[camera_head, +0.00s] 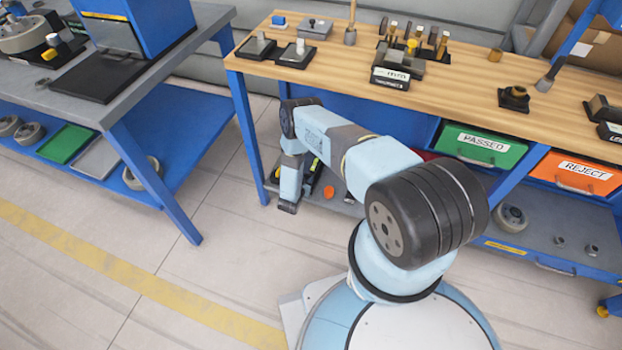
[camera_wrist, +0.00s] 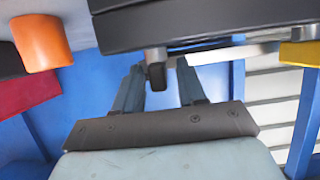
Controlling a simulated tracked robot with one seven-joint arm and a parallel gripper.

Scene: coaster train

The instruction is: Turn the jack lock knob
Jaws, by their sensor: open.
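An orange round knob (camera_wrist: 40,42) shows at the upper left of the wrist view. An orange piece (camera_head: 313,188), probably the same knob, lies low under the wooden bench in the head view, just right of my gripper (camera_head: 288,206). In the wrist view my gripper (camera_wrist: 160,88) is open, with its two dark fingers apart. A small dark rounded piece (camera_wrist: 157,75) under a black body (camera_wrist: 210,25) shows in line with the gap between the fingers; I cannot tell whether it is between them. No finger is seen touching the orange knob. Which part is the jack lock knob is not clear.
The wooden bench (camera_head: 470,88) carries several fixtures above my gripper. Its blue leg (camera_head: 246,135) stands left of my arm. Green PASSED (camera_head: 478,147) and orange REJECT (camera_head: 568,174) bins are to the right. A yellow piece (camera_wrist: 300,54) is at the wrist view's right.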

